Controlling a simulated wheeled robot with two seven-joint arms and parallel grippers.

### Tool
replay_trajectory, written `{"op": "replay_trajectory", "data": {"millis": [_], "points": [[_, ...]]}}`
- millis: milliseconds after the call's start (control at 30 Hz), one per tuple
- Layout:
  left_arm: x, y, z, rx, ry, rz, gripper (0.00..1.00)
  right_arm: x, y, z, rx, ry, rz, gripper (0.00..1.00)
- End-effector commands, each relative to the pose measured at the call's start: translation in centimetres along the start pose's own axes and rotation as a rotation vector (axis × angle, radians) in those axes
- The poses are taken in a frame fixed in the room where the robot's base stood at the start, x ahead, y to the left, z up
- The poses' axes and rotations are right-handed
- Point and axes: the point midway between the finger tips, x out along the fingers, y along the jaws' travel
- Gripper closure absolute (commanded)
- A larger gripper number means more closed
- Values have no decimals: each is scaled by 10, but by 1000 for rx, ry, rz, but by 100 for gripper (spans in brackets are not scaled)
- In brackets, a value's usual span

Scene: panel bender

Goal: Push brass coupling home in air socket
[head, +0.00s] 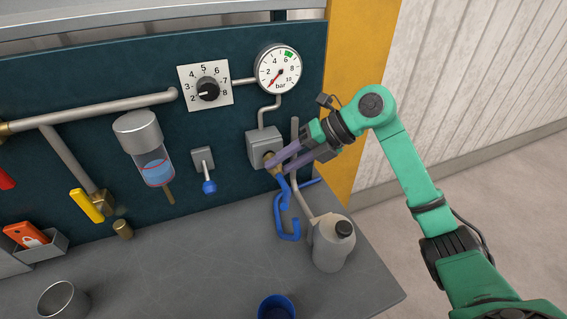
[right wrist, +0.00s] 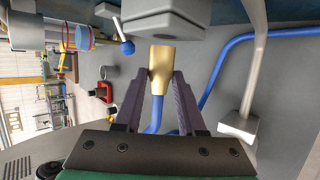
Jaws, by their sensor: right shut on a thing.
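The air socket is a grey block (head: 256,148) on the dark panel below the gauge; it also shows at the top of the right wrist view (right wrist: 165,20). The brass coupling (right wrist: 161,60) has its wide end up against or close to the underside of the block there. I cannot tell how far it is seated. A blue hose (head: 288,217) hangs from the coupling's other end. My right gripper (right wrist: 160,82) is shut on the coupling, with a purple finger on either side. In the head view its fingers partly hide the coupling. My left gripper is not in view.
A grey bottle (head: 334,245) stands on the bench, right of the hose. The gauge (head: 278,70), a dial knob (head: 207,91) and a blue-tipped lever (head: 206,172) are on the panel. A blue cup (head: 276,308) stands near the front. The middle of the bench is clear.

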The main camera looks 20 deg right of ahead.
Motion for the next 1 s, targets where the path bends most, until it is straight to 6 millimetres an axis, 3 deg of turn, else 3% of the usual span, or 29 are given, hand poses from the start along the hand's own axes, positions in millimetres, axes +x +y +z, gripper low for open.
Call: {"op": "replay_trajectory", "data": {"millis": [1000], "points": [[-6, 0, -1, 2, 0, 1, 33, 2, 0, 10, 1, 0, 3, 100]]}}
